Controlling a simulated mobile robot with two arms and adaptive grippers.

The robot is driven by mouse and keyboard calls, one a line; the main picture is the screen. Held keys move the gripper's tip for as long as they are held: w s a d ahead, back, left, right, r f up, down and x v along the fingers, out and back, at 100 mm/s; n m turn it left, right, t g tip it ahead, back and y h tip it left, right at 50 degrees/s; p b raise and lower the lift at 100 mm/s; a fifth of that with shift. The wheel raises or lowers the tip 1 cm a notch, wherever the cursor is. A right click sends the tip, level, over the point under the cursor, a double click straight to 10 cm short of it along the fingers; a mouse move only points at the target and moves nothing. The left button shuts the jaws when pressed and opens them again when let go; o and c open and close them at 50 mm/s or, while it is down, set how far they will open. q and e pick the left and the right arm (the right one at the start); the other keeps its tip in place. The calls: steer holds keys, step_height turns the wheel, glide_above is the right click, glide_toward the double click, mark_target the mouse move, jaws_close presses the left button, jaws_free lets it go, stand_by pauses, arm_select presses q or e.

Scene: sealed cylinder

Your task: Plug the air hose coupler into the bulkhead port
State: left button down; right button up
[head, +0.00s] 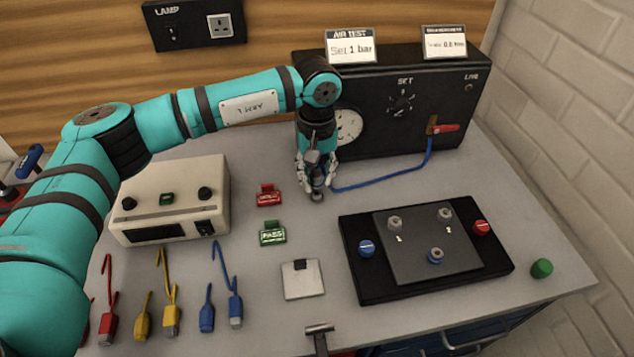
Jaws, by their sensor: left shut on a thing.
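My left gripper (316,185) points down over the table in front of the black test panel. It is shut on the air hose coupler (317,196), whose small grey tip shows just below the fingers; the fingers hide most of it. The blue air hose (385,181) runs from the coupler to the red-handled valve (443,128) on the panel. I cannot tell which fitting is the bulkhead port. The coupler is apart from all of them. My right gripper is not in view.
The plate lies on a black base (372,285) with blue and red knobs. A beige instrument box (175,190), red tag (269,195) and green PASS tag (272,234) stand left. A green cap (541,268) lies far right. Coloured leads lie at the front left.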

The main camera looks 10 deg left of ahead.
mark_target(318, 167)
arm_select(q)
steer(key=shift+r+p, duration=0.5)
steer(key=shift+r, duration=1.1)
steer(key=shift+d, duration=0.1)
